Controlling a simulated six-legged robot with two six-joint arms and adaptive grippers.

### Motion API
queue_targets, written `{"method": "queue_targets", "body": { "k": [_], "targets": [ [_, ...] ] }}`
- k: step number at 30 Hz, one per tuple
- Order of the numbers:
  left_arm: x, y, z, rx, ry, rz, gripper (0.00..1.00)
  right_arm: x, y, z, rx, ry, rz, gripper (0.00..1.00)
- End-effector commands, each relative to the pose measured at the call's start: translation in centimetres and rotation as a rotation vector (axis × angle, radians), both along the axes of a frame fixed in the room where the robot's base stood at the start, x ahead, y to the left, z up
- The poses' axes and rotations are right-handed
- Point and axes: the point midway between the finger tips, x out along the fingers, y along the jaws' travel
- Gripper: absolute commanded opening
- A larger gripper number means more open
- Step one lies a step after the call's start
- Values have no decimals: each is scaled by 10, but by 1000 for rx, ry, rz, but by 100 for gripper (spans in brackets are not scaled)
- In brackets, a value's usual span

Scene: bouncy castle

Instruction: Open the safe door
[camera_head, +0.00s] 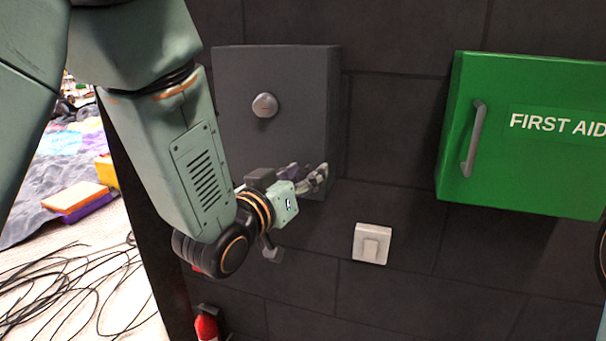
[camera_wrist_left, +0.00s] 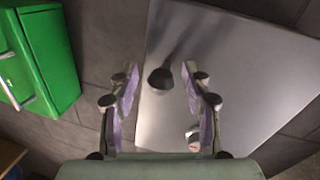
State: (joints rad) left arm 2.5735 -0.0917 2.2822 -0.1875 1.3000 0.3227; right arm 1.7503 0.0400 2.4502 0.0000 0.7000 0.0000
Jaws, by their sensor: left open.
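The safe (camera_head: 225,75) is a dark grey box on the tiled wall, its door shut. A round silver dial (camera_head: 264,105) with a reddish mark is on its door. In the left wrist view, the door (camera_wrist_left: 255,75) fills the right side, the dial (camera_wrist_left: 193,137) is low, and a dark round knob (camera_wrist_left: 160,79) stands out with long shadows. My left gripper (camera_head: 312,178) is in front of the safe's lower part and hides that knob in the head view. Its open fingers (camera_wrist_left: 160,75) frame the knob in the wrist view; contact is not clear. My right gripper is out of view.
A green first aid cabinet (camera_head: 530,165) with a grey handle is on the wall to the right. A white wall switch (camera_head: 371,244) is below the safe. A red extinguisher (camera_head: 206,326) is at the bottom. Loose black cables (camera_head: 75,290) lie on the floor at left.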

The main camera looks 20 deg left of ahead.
Motion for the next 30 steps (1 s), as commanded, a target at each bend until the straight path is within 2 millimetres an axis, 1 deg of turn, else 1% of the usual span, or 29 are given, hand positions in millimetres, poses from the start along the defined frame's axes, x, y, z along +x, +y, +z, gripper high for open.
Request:
{"method": "queue_targets", "body": {
  "k": [4, 21, 30],
  "targets": [
    [0, 0, 0, 0, 0, 0, 47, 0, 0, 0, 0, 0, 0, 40],
    [0, 0, 0, 1, 0, 0, 0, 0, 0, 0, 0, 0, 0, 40],
    [0, 0, 0, 1, 0, 0, 0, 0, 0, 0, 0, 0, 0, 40]
  ]
}}
